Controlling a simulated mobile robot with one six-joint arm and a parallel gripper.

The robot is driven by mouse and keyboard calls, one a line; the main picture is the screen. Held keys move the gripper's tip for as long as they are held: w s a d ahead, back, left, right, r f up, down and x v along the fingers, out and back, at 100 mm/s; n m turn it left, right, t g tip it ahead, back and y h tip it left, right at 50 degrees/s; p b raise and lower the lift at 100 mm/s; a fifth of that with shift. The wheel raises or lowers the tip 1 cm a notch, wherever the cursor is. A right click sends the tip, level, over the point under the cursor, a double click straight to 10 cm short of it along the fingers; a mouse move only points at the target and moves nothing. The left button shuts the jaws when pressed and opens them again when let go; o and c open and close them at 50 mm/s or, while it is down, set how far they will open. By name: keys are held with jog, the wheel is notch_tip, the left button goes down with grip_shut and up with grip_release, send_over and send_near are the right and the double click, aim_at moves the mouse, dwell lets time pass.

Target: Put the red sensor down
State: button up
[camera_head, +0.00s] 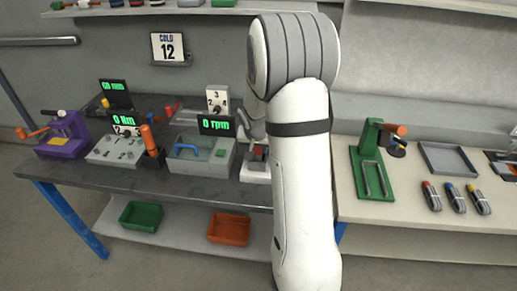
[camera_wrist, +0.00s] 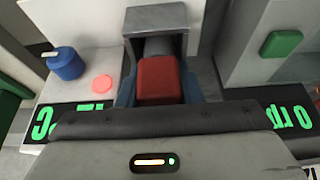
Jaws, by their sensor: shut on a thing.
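The red sensor (camera_wrist: 158,78) is a small red block in the middle of the wrist view. My gripper (camera_wrist: 158,92) is shut on it, with a bluish-grey finger at each side. The sensor is right at the open front of a grey housing (camera_wrist: 155,14) on a white station. I cannot tell whether it touches the station. In the head view my white arm hides most of the gripper and the sensor. Part of the white station (camera_head: 254,173) shows beside the arm, at the right end of the dark bench.
A blue knob (camera_wrist: 66,64) and a round red button (camera_wrist: 102,82) sit left of the housing. The 0 rpm machine (camera_head: 200,157) stands close to the station. A green clamp stand (camera_head: 370,165) and an empty grey tray (camera_head: 448,158) stand on the right table.

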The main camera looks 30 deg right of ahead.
jog(key=shift+s+f, duration=0.1)
jog(key=shift+f, duration=0.2)
jog(key=o, duration=0.9)
jog(key=shift+s+a, duration=0.1)
jog(key=shift+o, duration=0.4)
jog(key=shift+r+p, duration=0.45)
jog(key=shift+p, duration=0.25)
jog(key=v, duration=1.2)
jog(key=s+a+r+n+y, duration=0.1)
jog(key=s+a+n, duration=0.1)
jog(key=s+a, duration=0.2)
jog(key=s+a+r+n, duration=0.1)
jog(key=s+a, duration=0.4)
jog(key=s, duration=0.6)
jog(key=s+a+r+n+g+y, duration=0.1)
jog(key=s+a+n, duration=0.2)
jog(key=s, duration=0.4)
jog(key=shift+s+a+n+y+b, duration=0.3)
jog(key=shift+a+n+b, duration=0.15)
jog(key=shift+a, duration=0.3)
jog(key=shift+r, duration=0.2)
